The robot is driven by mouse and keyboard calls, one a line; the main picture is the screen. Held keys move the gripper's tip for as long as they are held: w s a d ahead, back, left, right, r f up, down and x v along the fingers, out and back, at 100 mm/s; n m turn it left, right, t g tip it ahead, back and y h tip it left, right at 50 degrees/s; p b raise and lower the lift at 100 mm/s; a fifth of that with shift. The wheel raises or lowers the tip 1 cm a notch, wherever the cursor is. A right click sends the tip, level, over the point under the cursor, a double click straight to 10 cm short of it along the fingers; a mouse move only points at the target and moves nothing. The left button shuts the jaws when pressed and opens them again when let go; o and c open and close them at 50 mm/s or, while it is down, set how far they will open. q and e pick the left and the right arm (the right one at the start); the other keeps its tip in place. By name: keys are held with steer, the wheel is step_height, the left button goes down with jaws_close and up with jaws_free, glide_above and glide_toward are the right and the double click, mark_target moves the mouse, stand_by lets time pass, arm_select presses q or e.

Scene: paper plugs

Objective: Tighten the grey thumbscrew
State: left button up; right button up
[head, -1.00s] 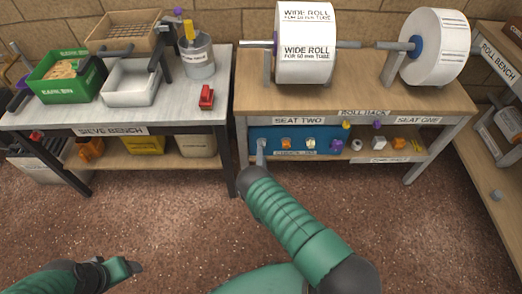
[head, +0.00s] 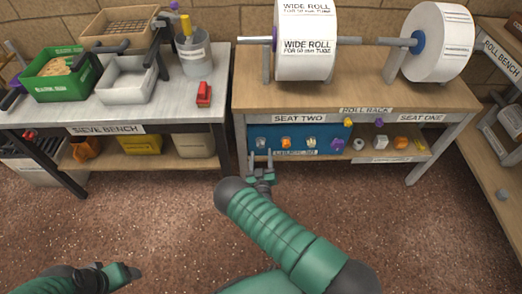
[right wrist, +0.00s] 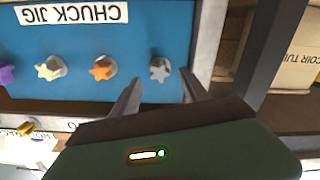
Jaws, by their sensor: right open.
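The grey thumbscrew (head: 261,144) is a small star-shaped knob at the left end of the blue chuck jig panel (head: 322,131) below the roll rack. In the right wrist view the grey thumbscrew (right wrist: 160,69) shows upside down, between and just beyond my fingertips. My right gripper (head: 261,154) is open and empty in front of it; the right gripper (right wrist: 160,80) shows a clear gap around the knob's line. I see no contact. My left gripper (head: 126,272) is low at the left, away from the panel; its jaw gap is unclear.
Orange (right wrist: 102,68), cream (right wrist: 48,68) and purple (right wrist: 6,75) knobs sit beside the grey one on the panel. The bench leg (head: 240,150) stands close left of it. Wide rolls (head: 306,45) rest above. The floor in front is clear.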

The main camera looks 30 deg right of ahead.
mark_target(261, 147)
steer(key=n, duration=0.2)
steer(key=n+b, duration=0.1)
steer(key=n, duration=0.1)
steer(key=shift+f+n, duration=0.2)
steer(key=shift+n, duration=0.1)
steer(key=shift+r+n, duration=0.2)
steer(key=shift+n, duration=0.4)
steer(key=shift+b+x, duration=1.1)
steer(key=shift+x, duration=0.85)
jaws_close()
